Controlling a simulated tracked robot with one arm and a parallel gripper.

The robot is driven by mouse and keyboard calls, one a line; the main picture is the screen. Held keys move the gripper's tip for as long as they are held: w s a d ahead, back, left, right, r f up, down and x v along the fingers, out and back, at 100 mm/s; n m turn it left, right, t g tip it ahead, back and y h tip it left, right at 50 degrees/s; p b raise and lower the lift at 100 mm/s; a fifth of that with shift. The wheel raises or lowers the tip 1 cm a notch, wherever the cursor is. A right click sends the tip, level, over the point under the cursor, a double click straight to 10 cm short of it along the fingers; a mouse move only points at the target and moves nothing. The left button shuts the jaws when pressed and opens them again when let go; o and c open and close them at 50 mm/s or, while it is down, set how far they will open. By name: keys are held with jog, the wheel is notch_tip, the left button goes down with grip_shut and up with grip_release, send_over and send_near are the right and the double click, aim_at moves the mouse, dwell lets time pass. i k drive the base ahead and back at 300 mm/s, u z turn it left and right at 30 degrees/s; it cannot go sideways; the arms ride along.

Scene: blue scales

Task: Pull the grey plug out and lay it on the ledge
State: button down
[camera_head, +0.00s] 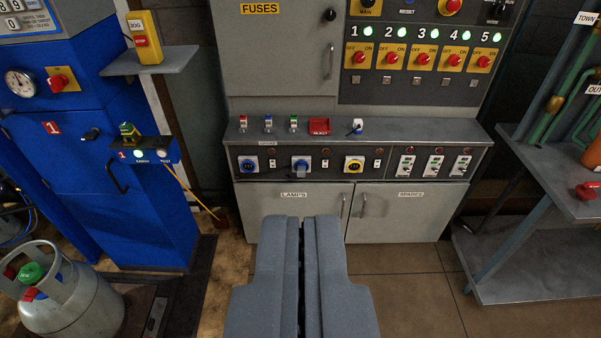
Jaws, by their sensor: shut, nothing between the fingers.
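A small blue-grey plug (301,169) appears to sit in the middle socket of the cabinet's front panel. It is small in the picture, so its exact grey and how deep it sits are hard to tell. The ledge (400,133) is the grey shelf just above this socket panel. My gripper (308,222) is shut and empty at the bottom middle of the view. It is apart from the panel, and its tips show below the plug in the picture.
A blue socket (248,164) and a yellow socket (354,165) flank the plug. On the ledge stand several small coloured items, a red block (320,126) and a white-and-blue item (357,126). A gas bottle (75,295) is at left, a metal bench (545,165) at right.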

aim_at(300, 168)
jog(key=z, duration=0.5)
jog(key=k, duration=0.55)
jog(key=z, duration=0.85)
jog(key=k, duration=0.8)
jog(key=z, duration=0.5)
jog(key=i, duration=1.6)
jog(key=u, duration=0.5)
jog(key=i, duration=1.55)
jog(key=u, duration=1.3)
jog(key=i, duration=0.95)
jog(key=u, duration=0.85)
jog(key=i, duration=0.45)
jog(key=u, duration=0.4)
